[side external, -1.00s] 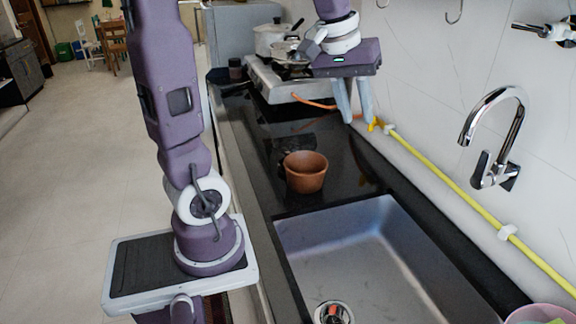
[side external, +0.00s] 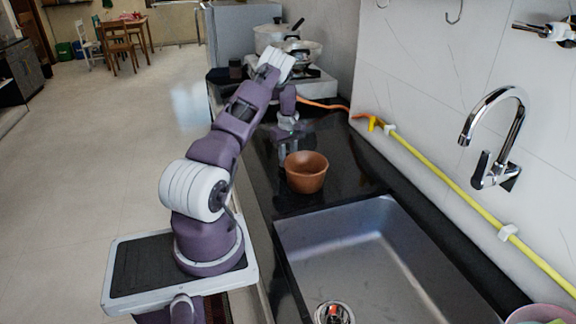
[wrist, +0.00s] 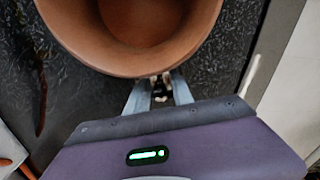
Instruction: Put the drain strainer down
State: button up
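A round metal drain fitting (side external: 333,313) shows in the sink floor at the bottom of the side view. I cannot tell whether a loose strainer sits in it. My gripper (wrist: 160,80) points at the black counter beside a brown clay pot. Its two grey fingers are apart. A small pale and dark patch shows between the fingertips; I cannot tell what it is. No strainer can be clearly made out in the gripper. In the side view my gripper (side external: 287,150) is low behind the pot and partly hidden.
The clay pot (side external: 306,173) stands upright on the black counter, just behind the sink (side external: 385,265); it fills the top of the wrist view (wrist: 130,45). A stove with pots (side external: 300,48) is at the back. A yellow pipe (side external: 455,190) and the faucet (side external: 495,135) line the right wall.

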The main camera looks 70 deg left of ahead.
jog(key=shift+f, duration=0.3)
grip_shut()
dwell(1.2)
